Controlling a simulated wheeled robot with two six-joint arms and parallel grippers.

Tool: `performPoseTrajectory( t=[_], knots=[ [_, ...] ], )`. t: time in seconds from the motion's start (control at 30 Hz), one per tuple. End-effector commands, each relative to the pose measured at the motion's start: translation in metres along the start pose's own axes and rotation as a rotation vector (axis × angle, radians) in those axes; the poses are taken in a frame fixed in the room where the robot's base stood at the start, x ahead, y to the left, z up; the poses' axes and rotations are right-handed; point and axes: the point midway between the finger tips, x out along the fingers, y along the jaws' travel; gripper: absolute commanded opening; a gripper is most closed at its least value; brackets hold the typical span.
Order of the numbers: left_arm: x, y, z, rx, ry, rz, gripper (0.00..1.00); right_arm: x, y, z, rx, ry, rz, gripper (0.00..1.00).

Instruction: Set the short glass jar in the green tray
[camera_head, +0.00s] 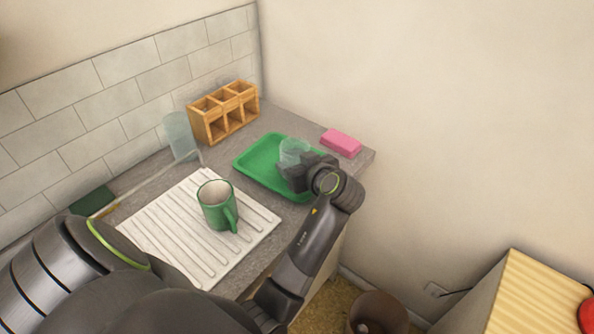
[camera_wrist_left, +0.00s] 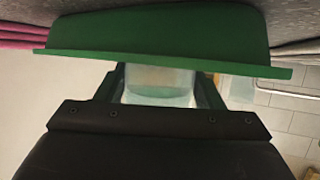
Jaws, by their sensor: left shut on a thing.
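The short glass jar (camera_head: 293,150) is clear and shows over the green tray (camera_head: 254,158) in the head view. My left gripper (camera_head: 299,170) is shut on the jar, at the tray's right side. In the left wrist view, the jar (camera_wrist_left: 158,84) sits between the two fingers (camera_wrist_left: 158,92). There the green tray's side (camera_wrist_left: 160,35) fills the top of the picture, and its rim cuts across one end of the jar. I cannot tell whether the jar touches the tray floor. My right gripper is not in view.
A green mug (camera_head: 217,207) stands on a white ribbed drainboard (camera_head: 165,245) left of the tray. A wooden rack (camera_head: 225,112) and a tall clear glass (camera_head: 181,137) stand along the tiled wall. A pink sponge (camera_head: 341,142) lies right of the tray, near the counter's edge.

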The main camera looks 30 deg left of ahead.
Motion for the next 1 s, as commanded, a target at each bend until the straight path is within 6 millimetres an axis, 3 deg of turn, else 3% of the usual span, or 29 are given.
performPoseTrajectory(
  t=[0.43,0.47,0.6,1.0],
  knots=[
    [0.0031,0.0002,0.007,-0.001,0.002,0.001,0.29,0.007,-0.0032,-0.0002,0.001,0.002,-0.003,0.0],
    [0.0029,0.0001,0.0072,-0.001,0.0,0.0,0.64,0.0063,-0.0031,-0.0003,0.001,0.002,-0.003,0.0],
    [0.0028,0.0001,0.0068,-0.001,0.0,0.0,0.82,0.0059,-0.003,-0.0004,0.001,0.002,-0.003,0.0],
    [0.0013,0.0001,0.0032,-0.001,0.0,0.0,0.83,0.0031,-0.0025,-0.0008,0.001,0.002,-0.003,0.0]
  ],
)
